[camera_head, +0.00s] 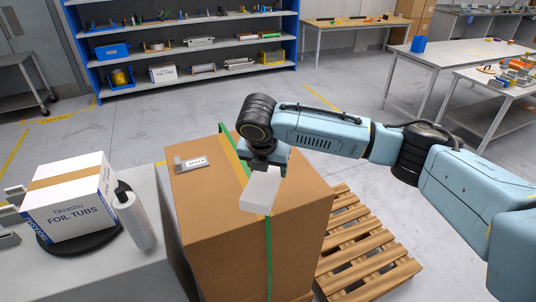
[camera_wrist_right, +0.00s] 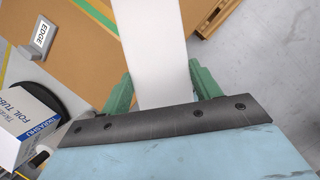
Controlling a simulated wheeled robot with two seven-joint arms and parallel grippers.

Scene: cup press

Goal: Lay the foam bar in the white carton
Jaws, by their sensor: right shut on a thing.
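The foam bar (camera_head: 261,190) is a plain white block. My right gripper (camera_head: 267,163) is shut on one end of it and holds it over the brown box stack; I cannot tell how far above. In the right wrist view the foam bar (camera_wrist_right: 153,45) runs away between the green fingers (camera_wrist_right: 160,88). The white carton (camera_head: 70,205), marked "FOIL TUBS", stands to the left on a black round plate, apart from the bar. A brown band crosses its top; no opening shows. The carton also shows at the left of the right wrist view (camera_wrist_right: 24,125). My left gripper does not show.
A white cylinder with a dark top (camera_head: 134,218) stands right beside the carton. A metal bracket with a label (camera_head: 190,164) sits on the brown box stack (camera_head: 222,240). Metal pieces lie at the far left edge. A wooden pallet (camera_head: 365,255) lies to the right.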

